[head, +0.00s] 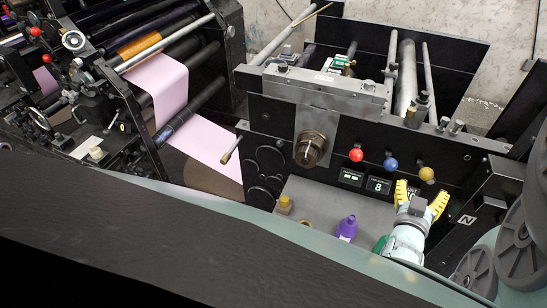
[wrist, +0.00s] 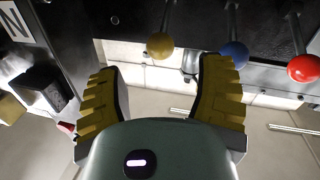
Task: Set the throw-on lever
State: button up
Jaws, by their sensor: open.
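Three ball-topped levers stick out of the black machine panel: a red knob (head: 356,155), a blue knob (head: 391,164) and a yellow knob (head: 427,174). I cannot tell which is the throw-on lever. In the wrist view the yellow knob (wrist: 160,45) lies just beyond and between my finger pads, with the blue knob (wrist: 234,53) behind the right pad and the red knob (wrist: 304,68) farther right. My gripper (head: 421,197) is open and empty, pointing up just below the yellow knob. I see no contact with it.
Small label plates sit below the knobs, one marked 8 (head: 379,185); my gripper partly covers another. A purple bottle (head: 347,228) and a yellow-capped container (head: 284,204) stand on the grey shelf.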

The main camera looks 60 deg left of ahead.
aim_at(425, 179)
jog(key=shift+p+x, duration=0.6)
jog(key=shift+x, duration=3)
jog(key=shift+o, duration=0.3)
jog(key=shift+a, duration=0.1)
grip_shut()
